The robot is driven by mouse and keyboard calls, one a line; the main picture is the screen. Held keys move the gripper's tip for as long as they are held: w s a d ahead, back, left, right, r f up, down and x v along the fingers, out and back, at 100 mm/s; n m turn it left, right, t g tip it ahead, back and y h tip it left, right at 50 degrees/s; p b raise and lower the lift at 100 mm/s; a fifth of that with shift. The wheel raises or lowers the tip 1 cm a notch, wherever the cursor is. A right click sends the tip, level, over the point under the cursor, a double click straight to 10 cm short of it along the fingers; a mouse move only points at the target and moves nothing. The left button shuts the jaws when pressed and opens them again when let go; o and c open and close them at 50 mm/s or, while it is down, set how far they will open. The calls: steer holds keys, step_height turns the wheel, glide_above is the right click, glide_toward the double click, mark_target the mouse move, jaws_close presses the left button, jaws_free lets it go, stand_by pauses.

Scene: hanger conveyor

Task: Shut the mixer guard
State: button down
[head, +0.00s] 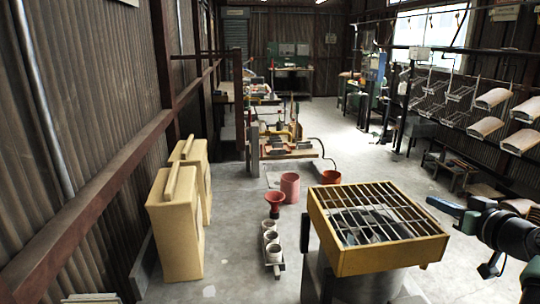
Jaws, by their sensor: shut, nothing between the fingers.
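The mixer (352,288) stands at the lower right of the head view, a grey drum. On top of it is the guard (391,257), a square yellow frame with a grid of metal bars. Dark mixer parts show through the bars. How far the guard is from fully shut is hard to tell from this angle. My arm comes in from the right edge. My gripper (447,207) points left, just beyond the frame's right corner, and appears apart from it. It is shut and empty.
Two cream cases (175,225) stand by the left wall. Grey cups (271,245), a red funnel (275,203) and red buckets (290,186) stand on the floor left of the mixer. Hanging racks with cream panels (485,126) line the right side.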

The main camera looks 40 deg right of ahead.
steer(key=shift+s+d+f+m+b, duration=0.1)
steer(key=shift+f+m+b, duration=0.15)
steer(key=shift+f, duration=0.35)
steer(key=shift+s+d+f+m+b, duration=0.15)
steer(key=shift+f+b, duration=0.2)
steer(key=shift+f, duration=0.2)
steer(key=shift+w+f, duration=0.1)
steer(key=shift+f, duration=0.05)
